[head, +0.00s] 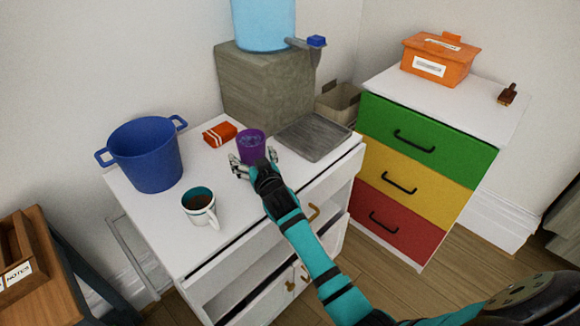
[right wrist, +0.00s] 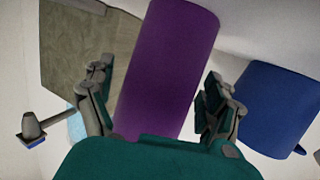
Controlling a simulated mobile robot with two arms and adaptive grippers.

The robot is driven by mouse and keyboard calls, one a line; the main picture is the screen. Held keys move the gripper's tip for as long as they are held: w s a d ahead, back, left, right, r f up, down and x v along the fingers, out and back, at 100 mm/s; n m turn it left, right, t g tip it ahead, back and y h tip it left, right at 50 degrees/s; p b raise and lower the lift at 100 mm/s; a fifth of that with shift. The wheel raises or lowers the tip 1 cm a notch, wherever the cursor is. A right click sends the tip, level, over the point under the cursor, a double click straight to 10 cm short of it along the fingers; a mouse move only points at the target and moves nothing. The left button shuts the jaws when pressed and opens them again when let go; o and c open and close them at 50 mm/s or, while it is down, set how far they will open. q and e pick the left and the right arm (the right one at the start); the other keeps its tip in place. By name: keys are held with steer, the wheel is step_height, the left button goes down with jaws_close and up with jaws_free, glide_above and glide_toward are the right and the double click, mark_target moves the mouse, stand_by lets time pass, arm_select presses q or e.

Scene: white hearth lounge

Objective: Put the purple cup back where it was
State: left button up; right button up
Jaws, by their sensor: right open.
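The purple cup (head: 251,145) stands upright on the white cabinet top (head: 240,215), just left of a grey ridged tray (head: 313,137). Its inside looks paler and mottled; I cannot tell what is in it. My right gripper (head: 254,166) is at the near side of the cup, low over the cabinet top. In the right wrist view the purple cup (right wrist: 167,65) lies between the two open fingers (right wrist: 158,82), with narrow gaps showing at its sides. My left gripper is out of view.
A blue pot (head: 150,160), an orange packet (head: 220,134) and a white mug with dark liquid (head: 200,208) stand left of the cup. A water dispenser (head: 265,85) stands behind. A coloured drawer unit (head: 425,145) with an orange box (head: 440,58) is right.

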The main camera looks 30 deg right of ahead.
mark_target(250, 133)
step_height(250, 133, up, 8)
steer(key=p, duration=0.5)
steer(key=shift+p, duration=0.35)
steer(key=shift+s+f, duration=0.65)
steer(key=shift+s, duration=0.35)
steer(key=s+r+p, duration=0.4)
steer(key=s+r, duration=0.1)
steer(key=s, duration=0.8)
steer(key=s+r+p, duration=0.3)
steer(key=s+r, duration=0.3)
steer(key=s, duration=0.7)
steer(key=shift+s+a+y+p, duration=0.25)
steer(key=shift+a+y+p, duration=0.15)
